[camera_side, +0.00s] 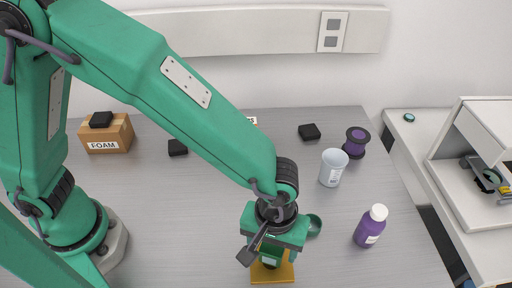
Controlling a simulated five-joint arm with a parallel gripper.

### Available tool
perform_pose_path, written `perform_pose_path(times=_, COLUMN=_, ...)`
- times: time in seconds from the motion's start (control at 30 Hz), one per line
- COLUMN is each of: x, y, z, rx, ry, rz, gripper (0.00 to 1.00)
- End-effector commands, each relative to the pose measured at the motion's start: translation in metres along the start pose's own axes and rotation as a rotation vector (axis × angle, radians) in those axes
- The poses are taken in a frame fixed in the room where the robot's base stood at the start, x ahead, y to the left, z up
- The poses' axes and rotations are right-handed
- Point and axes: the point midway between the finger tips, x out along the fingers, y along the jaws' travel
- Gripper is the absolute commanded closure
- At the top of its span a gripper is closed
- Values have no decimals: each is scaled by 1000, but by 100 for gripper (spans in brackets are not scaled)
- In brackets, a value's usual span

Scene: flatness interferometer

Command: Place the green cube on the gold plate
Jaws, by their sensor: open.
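The gold plate (286,271) lies on the grey table at the bottom centre of the side view, partly covered by my gripper. My gripper (270,264) points down right above the plate and is open. A dark green block, apparently the green cube (269,258), shows between the fingers at the plate. Its lower edge is partly hidden, so I cannot tell if it rests on the plate or touches a finger.
A purple bottle (371,226) with a white cap stands to the right. A green round item (314,225) sits just behind my gripper. A white cup (333,167), purple spool (356,142), black blocks (309,132) and a FOAM box (107,134) stand farther back.

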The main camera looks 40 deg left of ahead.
Motion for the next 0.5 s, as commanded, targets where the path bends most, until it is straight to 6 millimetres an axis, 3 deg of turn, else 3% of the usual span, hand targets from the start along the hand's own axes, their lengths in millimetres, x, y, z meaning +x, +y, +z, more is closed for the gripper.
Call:
perform_pose_path(times=0.27, x=-18, y=1, z=0, rx=0, ry=1, rz=4, gripper=38)
perform_pose_path(times=0.5, x=-53, y=1, z=0, rx=0, ry=1, rz=5, gripper=38)
